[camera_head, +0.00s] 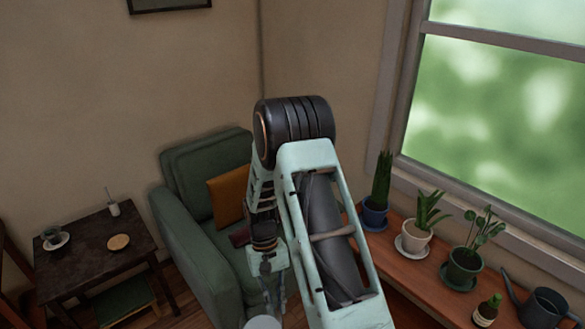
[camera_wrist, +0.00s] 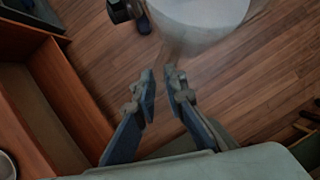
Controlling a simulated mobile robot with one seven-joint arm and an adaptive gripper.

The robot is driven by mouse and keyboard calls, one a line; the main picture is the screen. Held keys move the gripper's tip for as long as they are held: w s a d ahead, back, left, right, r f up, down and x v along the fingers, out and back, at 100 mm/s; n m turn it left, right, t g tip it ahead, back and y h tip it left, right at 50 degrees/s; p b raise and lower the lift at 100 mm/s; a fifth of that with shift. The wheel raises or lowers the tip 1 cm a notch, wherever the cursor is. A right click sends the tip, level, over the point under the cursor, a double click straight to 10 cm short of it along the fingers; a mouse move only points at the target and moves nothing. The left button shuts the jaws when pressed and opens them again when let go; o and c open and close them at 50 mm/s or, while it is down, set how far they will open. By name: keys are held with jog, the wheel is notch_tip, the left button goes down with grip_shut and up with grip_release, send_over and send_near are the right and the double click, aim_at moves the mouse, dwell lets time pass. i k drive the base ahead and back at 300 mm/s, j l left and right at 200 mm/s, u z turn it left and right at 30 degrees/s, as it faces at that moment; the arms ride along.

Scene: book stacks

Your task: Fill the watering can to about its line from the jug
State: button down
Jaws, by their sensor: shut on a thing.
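The watering can (camera_head: 543,308) is dark grey and stands at the right front end of the wooden sill shelf, its spout pointing up and left. My gripper (camera_head: 272,293) hangs from the arm in front of the green armchair, well to the left of the can. The pale, whitish jug (camera_head: 262,322) is just below it, cut off by the bottom edge. In the wrist view my gripper's two fingers (camera_wrist: 161,82) are close together beside the jug (camera_wrist: 200,14). They are shut on it, seemingly at a handle that is hard to make out. The can's line and the jug's water level cannot be seen.
Several potted plants stand along the shelf (camera_head: 420,268), with a small plant (camera_head: 487,311) beside the can. A green armchair (camera_head: 183,235) with an orange cushion is behind my arm. A dark side table (camera_head: 85,262) holds a cup, a coaster and a small white bottle.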

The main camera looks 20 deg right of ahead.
aim_at(533, 303)
jog(key=l+z, duration=0.35)
jog(key=k+l+z, duration=0.1)
jog(key=l+z, duration=0.55)
jog(key=l, duration=0.35)
